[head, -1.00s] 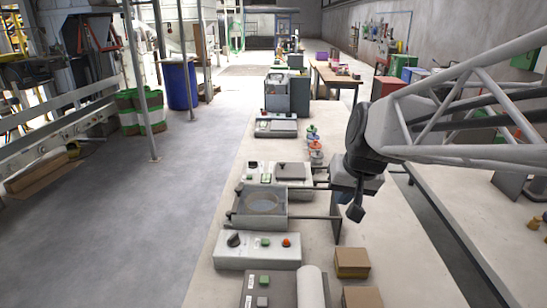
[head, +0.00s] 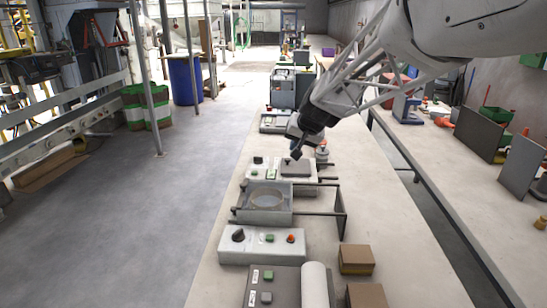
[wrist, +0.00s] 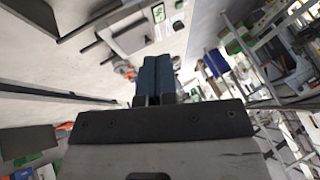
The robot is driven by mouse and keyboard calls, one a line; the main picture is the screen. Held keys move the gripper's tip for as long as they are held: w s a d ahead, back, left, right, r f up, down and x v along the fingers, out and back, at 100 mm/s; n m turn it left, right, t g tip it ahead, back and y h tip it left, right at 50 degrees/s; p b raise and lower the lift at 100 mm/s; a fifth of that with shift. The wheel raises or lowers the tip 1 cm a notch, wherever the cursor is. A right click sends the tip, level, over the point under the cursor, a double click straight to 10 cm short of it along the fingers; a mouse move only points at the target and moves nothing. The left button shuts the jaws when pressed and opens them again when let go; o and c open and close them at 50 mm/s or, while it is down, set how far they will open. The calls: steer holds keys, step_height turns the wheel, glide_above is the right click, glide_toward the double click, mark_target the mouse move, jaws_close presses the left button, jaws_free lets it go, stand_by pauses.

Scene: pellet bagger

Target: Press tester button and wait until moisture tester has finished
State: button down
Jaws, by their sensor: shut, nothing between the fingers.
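My gripper (head: 296,153) is shut and empty, its fingers pointing down over the bench. In the head view it is above the far side of a low white unit (head: 256,175) with a dark lid, a black knob and a green button (head: 271,174). This unit looks like the moisture tester, but no label can be read. The fingertips appear apart from it, and the button is in clear view to their left. The wrist view shows the shut blue fingers (wrist: 153,75), with a pale unit with a dark panel beyond them. No tester display or lamp can be read.
Nearer on the bench are a clear-lidded box (head: 264,203) with side rods, a white panel (head: 240,246) with a knob and green and red buttons, and brown blocks (head: 356,259). Another grey unit (head: 277,122) stands beyond. A second bench is on the right.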

steer(key=w+a+f, duration=0.4)
steer(key=w+a, duration=0.3)
steer(key=w, duration=0.4)
steer(key=m+t+y, duration=0.1)
steer(key=t, duration=0.1)
glide_above(255, 173)
steer(key=w, duration=0.1)
step_height(255, 173, down, 7)
steer(key=shift+w+d+f, duration=0.1)
steer(key=shift+d, duration=0.05)
steer(key=shift+f, duration=0.15)
steer(key=shift+f, duration=4.15)
